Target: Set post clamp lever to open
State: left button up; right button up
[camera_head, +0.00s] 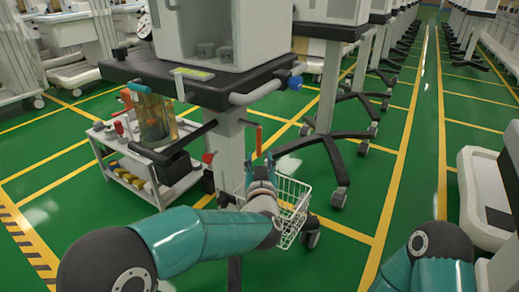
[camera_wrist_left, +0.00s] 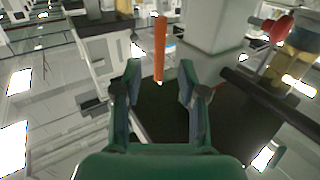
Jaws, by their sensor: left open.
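An orange lever (camera_head: 258,140), which looks like the post clamp lever, hangs beside the grey post (camera_head: 229,150) of the nearest cart. In the left wrist view the orange lever (camera_wrist_left: 159,48) stands upright, its near end between or just beyond the fingertips. My left gripper (camera_head: 260,162) is just below the lever in the head view. Its two fingers are apart in the left wrist view (camera_wrist_left: 160,75), with gaps on both sides of the lever; I see no contact. The lever's mount is hidden. My right gripper is out of view; only part of my right arm shows.
A white wire basket (camera_head: 293,200) is right beside my left gripper. The cart's worktop (camera_head: 160,72) overhangs.

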aim_at(259, 146)
pick_arm(q)
jog(key=w, duration=0.4)
jog(key=w+b, duration=0.1)
jog(key=w, duration=0.2)
jog(key=shift+w+d, duration=0.2)
jog(key=shift+w, duration=0.15)
grip_shut()
